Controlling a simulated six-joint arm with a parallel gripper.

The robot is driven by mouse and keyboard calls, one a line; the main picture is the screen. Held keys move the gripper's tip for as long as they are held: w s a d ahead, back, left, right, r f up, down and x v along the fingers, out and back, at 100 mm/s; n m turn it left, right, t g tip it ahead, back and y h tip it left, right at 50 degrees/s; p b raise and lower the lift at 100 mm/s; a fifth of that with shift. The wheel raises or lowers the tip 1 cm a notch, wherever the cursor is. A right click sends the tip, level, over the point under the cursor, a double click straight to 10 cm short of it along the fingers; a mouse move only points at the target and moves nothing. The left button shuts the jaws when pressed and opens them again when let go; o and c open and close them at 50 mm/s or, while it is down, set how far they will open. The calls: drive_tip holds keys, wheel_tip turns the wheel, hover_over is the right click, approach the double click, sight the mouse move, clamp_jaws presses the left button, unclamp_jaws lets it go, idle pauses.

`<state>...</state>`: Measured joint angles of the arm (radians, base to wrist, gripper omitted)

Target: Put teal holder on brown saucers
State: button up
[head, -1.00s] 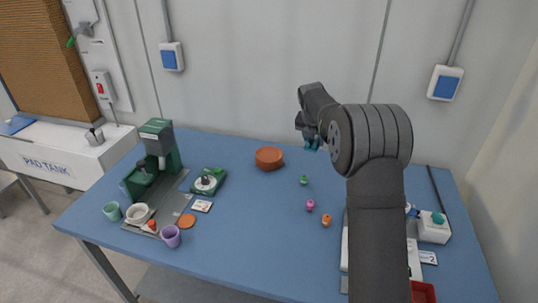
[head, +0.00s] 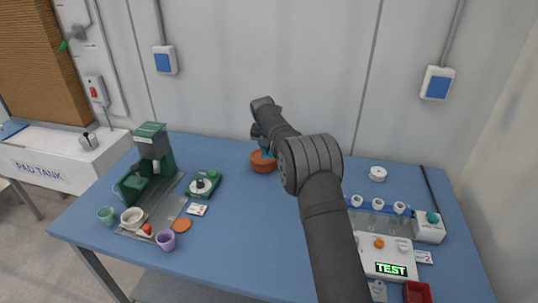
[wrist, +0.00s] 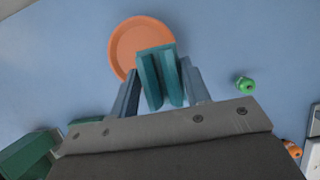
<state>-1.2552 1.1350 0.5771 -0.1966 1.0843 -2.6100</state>
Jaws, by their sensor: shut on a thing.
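The brown saucers (head: 262,163) form a low round stack at the back middle of the blue table. In the wrist view their round top (wrist: 133,40) shows beyond my fingertips. My gripper (wrist: 162,85) is shut on the teal holder (wrist: 155,60), a block with upright slats between the two grey fingers. The holder's far end overlaps the saucers' lower right edge in the wrist view; I cannot tell whether it touches them. In the head view the holder (head: 268,154) shows only as a small teal patch by the saucers, mostly hidden by my arm.
A green machine (head: 152,160) and a green scale-like device (head: 203,184) stand left of the saucers. A green knob-like item (wrist: 245,83) and an orange one (wrist: 292,149) lie to the right in the wrist view. A white device marked TEST (head: 390,268) is at right.

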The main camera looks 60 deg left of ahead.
drive_tip(key=shift+f, duration=1.95)
drive_tip(key=shift+f, duration=0.15)
drive_tip(key=o, duration=1.1)
drive_tip(key=shift+o, duration=0.2)
drive_tip(key=v, duration=1.2)
